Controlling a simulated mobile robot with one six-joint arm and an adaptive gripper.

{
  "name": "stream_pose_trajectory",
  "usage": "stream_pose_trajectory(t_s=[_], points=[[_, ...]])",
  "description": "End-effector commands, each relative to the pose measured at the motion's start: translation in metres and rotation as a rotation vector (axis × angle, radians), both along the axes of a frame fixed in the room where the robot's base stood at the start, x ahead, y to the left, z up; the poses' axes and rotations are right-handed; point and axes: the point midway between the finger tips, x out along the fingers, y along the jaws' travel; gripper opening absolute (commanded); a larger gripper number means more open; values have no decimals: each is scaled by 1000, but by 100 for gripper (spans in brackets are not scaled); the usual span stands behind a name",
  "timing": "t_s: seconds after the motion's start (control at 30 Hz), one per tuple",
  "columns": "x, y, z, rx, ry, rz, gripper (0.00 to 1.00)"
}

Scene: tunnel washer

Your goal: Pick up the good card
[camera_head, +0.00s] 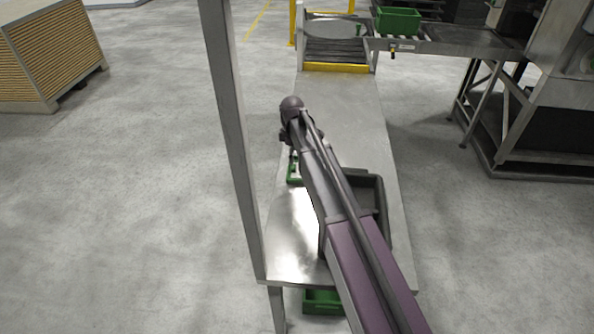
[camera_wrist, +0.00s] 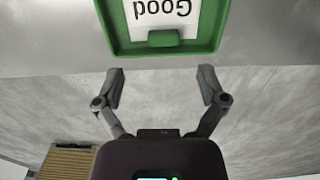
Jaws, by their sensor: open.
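The good card (camera_wrist: 160,14) is a white card with the word "Good" upside down, set in a green tray-like holder (camera_wrist: 124,44) at the top of the wrist view. Its upper part is cut off by the frame. My gripper (camera_wrist: 160,84) is open and empty, with its two fingers apart just below the holder's near edge in that view. In the head view, a small part of the green holder (camera_head: 293,178) shows on the steel table, beside and below my arm's end. The arm hides most of my gripper there.
The steel table (camera_head: 345,110) is long and narrow, with a dark tray (camera_head: 378,200) partly behind my arm. A grey post (camera_head: 230,130) rises at its left edge. A green crate (camera_head: 397,20) sits on the far conveyor. Another green box (camera_head: 322,303) is below the table.

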Motion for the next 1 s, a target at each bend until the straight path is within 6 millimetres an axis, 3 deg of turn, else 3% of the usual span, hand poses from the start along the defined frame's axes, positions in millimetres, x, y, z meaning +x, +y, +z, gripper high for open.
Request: stream_pose_trajectory(t_s=[0.7,1.0], points=[[-4,-1,-46,0,0,0,91],[-4,-1,-52,0,0,0,91]])
